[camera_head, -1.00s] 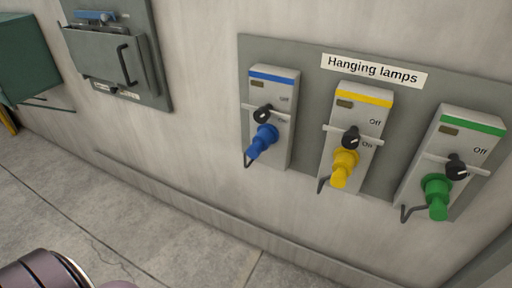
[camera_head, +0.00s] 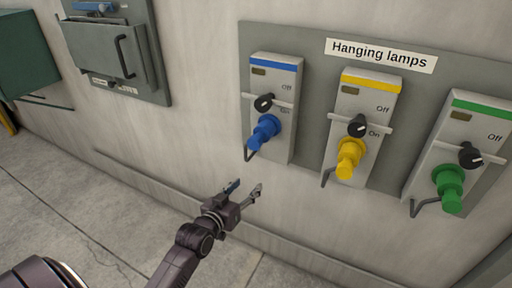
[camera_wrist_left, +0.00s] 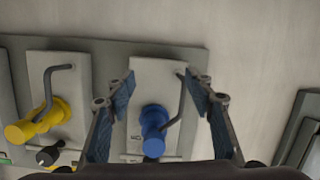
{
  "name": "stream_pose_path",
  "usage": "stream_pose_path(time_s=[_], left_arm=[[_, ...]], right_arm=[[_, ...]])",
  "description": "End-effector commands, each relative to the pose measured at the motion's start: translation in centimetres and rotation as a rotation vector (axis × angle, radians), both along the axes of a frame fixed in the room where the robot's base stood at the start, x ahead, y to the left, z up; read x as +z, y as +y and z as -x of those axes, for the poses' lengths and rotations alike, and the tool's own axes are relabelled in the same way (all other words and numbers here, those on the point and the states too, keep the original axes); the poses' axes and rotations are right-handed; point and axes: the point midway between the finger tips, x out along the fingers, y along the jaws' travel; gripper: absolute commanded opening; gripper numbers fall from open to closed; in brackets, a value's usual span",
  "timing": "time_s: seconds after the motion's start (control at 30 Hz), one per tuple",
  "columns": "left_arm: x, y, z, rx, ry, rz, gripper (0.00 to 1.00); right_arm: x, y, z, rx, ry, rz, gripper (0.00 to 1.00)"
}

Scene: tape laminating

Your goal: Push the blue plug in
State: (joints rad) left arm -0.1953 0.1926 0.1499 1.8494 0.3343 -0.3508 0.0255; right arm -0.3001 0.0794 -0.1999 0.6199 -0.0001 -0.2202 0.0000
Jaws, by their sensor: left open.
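The blue plug (camera_head: 264,131) sits at the lower part of the left switch box, under a black knob (camera_head: 263,102). A dark bent lever (camera_head: 252,154) hangs beside it. I cannot tell how deep the plug sits. My left gripper (camera_head: 246,188) is open and empty, below and left of the blue plug, apart from it. In the left wrist view the blue plug (camera_wrist_left: 154,127) shows between the two open fingers (camera_wrist_left: 163,95), farther off near the wall. My right gripper is not in view.
A yellow plug (camera_head: 349,158) and a green plug (camera_head: 449,188) sit on boxes to the right, on the grey panel labelled Hanging lamps (camera_head: 382,55). A grey box with a handle (camera_head: 110,50) hangs at upper left. Bare wall lies below the panel.

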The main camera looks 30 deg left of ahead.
Motion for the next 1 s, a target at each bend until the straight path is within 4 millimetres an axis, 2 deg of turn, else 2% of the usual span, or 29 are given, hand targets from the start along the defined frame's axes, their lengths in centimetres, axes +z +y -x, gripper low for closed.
stream_pose_path(time_s=[0.03,0.1,0.2,0.3,0.47,0.8,1.0], left_arm=[[3.5,0.2,-0.4,-0.001,-0.071,0.000,0.49],[7.6,0.3,-0.4,-0.004,-0.144,0.002,0.49],[11.3,0.3,-0.2,-0.009,-0.209,0.003,0.49],[13.0,0.3,-0.2,-0.011,-0.238,0.004,0.49],[13.4,0.3,-1.7,-0.012,-0.244,0.004,0.49],[13.3,0.5,-6.7,-0.012,-0.242,0.003,0.49],[13.2,0.6,-7.7,-0.012,-0.241,0.003,0.49]], right_arm=[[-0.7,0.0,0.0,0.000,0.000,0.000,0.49],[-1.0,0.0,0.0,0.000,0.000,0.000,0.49],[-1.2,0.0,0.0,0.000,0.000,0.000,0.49],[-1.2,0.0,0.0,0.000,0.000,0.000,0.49],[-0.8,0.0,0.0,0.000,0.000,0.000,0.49],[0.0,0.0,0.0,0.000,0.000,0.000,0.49],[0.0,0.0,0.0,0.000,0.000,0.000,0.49]])
